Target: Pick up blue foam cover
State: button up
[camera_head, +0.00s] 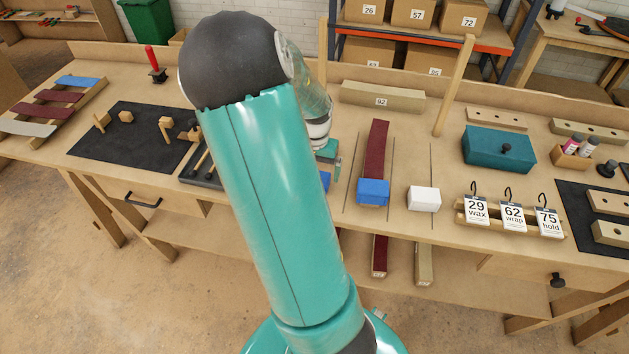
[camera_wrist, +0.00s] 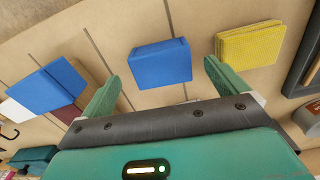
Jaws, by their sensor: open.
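Two blue foam blocks show, and I cannot tell which is the named cover. One blue block (camera_wrist: 161,63) lies flat on the bench, between and beyond my fingertips in the wrist view; in the head view my arm mostly hides it (camera_head: 325,181). The other blue block (camera_head: 373,192) sits over the near end of a dark red strip; it also shows at the left of the wrist view (camera_wrist: 48,86). My gripper (camera_wrist: 162,76) is open and empty, with its green fingers spread; in the head view it is partly hidden behind my arm (camera_head: 329,156).
A white block (camera_head: 423,198) lies right of the strip (camera_head: 377,145). A yellow block (camera_wrist: 250,44) lies right of my fingers in the wrist view, close to a dark tray (camera_wrist: 306,70). A teal box (camera_head: 498,150) and hanging tags (camera_head: 512,217) stand farther right.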

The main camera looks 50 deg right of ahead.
notch_tip(320, 180, down, 4)
jog(key=shift+w+d+f, duration=0.1)
jog(key=c, duration=1)
jog(key=shift+c, duration=0.2)
